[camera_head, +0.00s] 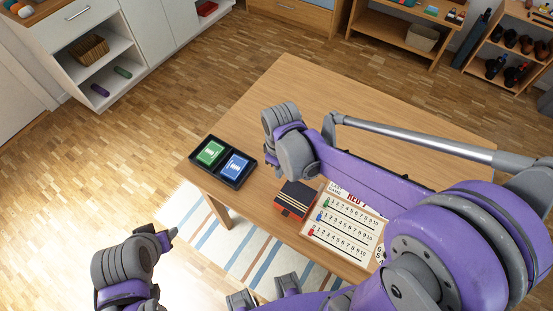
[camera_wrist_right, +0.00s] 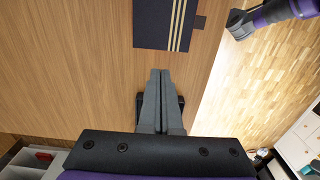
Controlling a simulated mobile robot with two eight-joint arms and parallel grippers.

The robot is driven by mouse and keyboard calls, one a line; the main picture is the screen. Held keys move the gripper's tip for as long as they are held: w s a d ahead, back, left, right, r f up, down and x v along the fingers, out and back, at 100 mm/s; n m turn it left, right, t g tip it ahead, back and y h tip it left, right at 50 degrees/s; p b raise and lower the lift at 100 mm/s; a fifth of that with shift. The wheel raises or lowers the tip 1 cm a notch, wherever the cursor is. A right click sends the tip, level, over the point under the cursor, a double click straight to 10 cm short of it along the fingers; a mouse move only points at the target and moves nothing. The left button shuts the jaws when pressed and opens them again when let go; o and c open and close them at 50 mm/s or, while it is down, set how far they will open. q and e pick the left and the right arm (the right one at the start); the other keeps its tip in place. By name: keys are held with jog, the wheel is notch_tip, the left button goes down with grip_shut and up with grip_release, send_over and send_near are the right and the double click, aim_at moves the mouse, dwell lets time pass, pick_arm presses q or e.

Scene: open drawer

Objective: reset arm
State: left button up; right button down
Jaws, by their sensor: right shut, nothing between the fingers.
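My right arm reaches in from the right over the wooden table. Its wrist end (camera_head: 290,150) is above the table, and the fingers are hard to make out in the head view. In the right wrist view my right gripper (camera_wrist_right: 160,73) is shut with nothing between its fingers, above bare tabletop. My left arm comes in at the lower left, beside the table. A small grey tip of my left gripper (camera_head: 172,233) shows there, but its jaw opening cannot be made out.
On the table (camera_head: 300,80) lie a black tray (camera_head: 246,181) with green and blue card packs, a dark striped box (camera_head: 297,197), also in the wrist view (camera_wrist_right: 165,24), and a number board (camera_head: 345,222). A striped rug (camera_head: 250,262) lies below. Shelves and cabinets line the back.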

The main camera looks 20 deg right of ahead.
jog(key=shift+r, duration=0.15)
jog(key=s+d+r+m+t, duration=0.2)
jog(key=s+r+m+t, duration=0.3)
jog(key=s+m, duration=0.2)
jog(key=shift+s+d+m+t, duration=0.3)
jog(key=shift+s+d, duration=0.1)
jog(key=shift+s, duration=0.85)
